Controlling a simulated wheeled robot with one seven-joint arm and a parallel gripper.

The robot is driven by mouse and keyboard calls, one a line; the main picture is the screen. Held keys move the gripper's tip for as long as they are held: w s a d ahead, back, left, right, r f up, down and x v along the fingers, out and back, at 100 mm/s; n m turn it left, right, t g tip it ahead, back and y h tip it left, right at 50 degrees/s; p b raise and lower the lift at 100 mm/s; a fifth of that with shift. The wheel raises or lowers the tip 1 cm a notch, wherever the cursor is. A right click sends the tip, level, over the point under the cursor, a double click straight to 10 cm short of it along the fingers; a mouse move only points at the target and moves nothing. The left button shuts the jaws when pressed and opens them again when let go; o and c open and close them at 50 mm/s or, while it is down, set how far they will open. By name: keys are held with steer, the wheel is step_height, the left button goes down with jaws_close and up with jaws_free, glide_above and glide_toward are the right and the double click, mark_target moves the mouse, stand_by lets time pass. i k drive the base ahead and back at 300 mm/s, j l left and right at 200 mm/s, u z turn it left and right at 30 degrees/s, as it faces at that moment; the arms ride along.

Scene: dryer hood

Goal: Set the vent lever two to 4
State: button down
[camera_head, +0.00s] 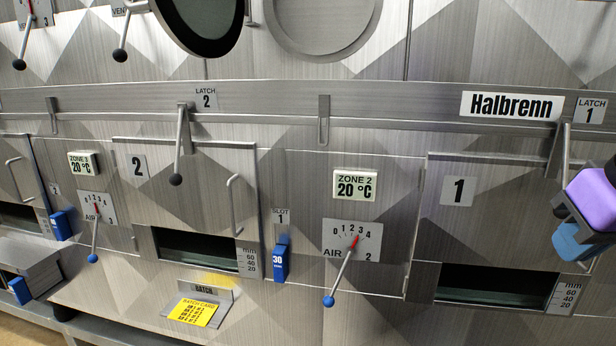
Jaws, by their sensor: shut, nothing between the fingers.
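A vent lever (124,30) with a black ball knob hangs at the top left, beside a label reading "VEN", cut off by the top edge. Its number and scale are out of view, so I cannot read its setting. Another vent lever (24,45), by a plate marked 3, is further left. My gripper (572,235), with purple and blue parts, is at the right edge, partly cut off. It is shut and empty, in front of the panel near hatch 1, far from the vent levers.
Air lever 2 (342,275), with a blue knob, has its red pointer near 3. Another air lever (95,235) is at left. Latch handles 2 (180,145) and 1 (565,150) stick out below a long rail. A yellow batch card (194,312) sits on a holder.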

mark_target(119, 55)
steer(key=i+j, duration=0.15)
steer(key=j, duration=0.25)
steer(key=i+j, duration=0.1)
steer(key=j, duration=0.25)
steer(key=i+j, duration=0.15)
steer(key=j, duration=0.25)
steer(key=i+j+u, duration=0.1)
steer(key=j, duration=0.25)
steer(key=i+j, duration=0.2)
steer(key=j, duration=0.2)
